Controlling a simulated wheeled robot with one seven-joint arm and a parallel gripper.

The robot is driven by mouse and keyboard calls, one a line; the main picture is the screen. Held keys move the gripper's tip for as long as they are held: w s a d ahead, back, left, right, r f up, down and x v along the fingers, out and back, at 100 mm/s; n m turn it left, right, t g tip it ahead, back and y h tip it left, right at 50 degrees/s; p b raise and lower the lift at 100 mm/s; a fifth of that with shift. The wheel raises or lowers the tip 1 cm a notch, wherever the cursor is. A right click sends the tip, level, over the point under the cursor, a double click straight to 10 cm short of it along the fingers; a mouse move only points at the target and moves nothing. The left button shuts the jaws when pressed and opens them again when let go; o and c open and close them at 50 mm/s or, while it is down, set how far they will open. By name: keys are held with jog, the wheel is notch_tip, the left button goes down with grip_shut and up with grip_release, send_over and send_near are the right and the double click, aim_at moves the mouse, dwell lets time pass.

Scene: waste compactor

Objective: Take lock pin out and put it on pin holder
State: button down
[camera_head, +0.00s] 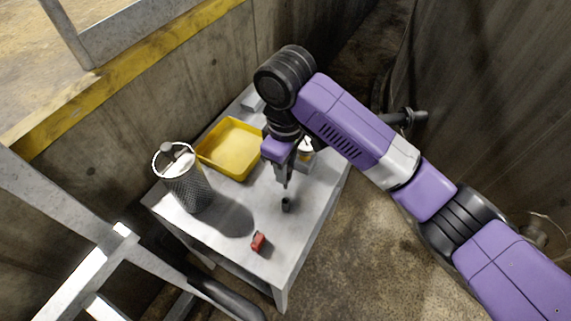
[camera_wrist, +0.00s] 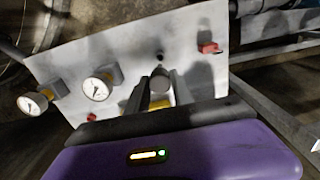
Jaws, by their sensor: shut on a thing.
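My gripper (camera_head: 286,178) points down over the front part of the grey table. In the wrist view my gripper (camera_wrist: 161,84) is shut on a grey round piece with yellow at its lower side, which looks like the lock pin (camera_wrist: 159,83). In the head view the fingers mostly hide it. A small dark cylinder (camera_head: 286,204) shows just below the fingertips; it may be the pin holder or the pin's end. A small dark round spot (camera_wrist: 159,55) lies beyond the pin in the wrist view. Whether the pin touches either one cannot be told.
The grey table (camera_head: 222,236) carries a yellow tray (camera_head: 230,148), a mesh cylinder (camera_head: 187,182) and a small red object (camera_head: 258,242). Gauges (camera_wrist: 97,89) show in the wrist view. A concrete wall (camera_head: 125,115) stands behind, and grey railings (camera_head: 100,258) at the left.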

jog(key=shift+r, duration=0.2)
jog(key=shift+f+b, duration=1.2)
jog(key=shift+f, duration=1.8)
jog(key=shift+p, duration=1.1)
jog(key=shift+f+b, duration=1.15)
jog(key=shift+f, duration=1.7)
jog(key=c, duration=1)
grip_release()
jog(key=shift+c, duration=0.2)
jog(key=shift+r, duration=0.15)
jog(key=shift+c, duration=0.3)
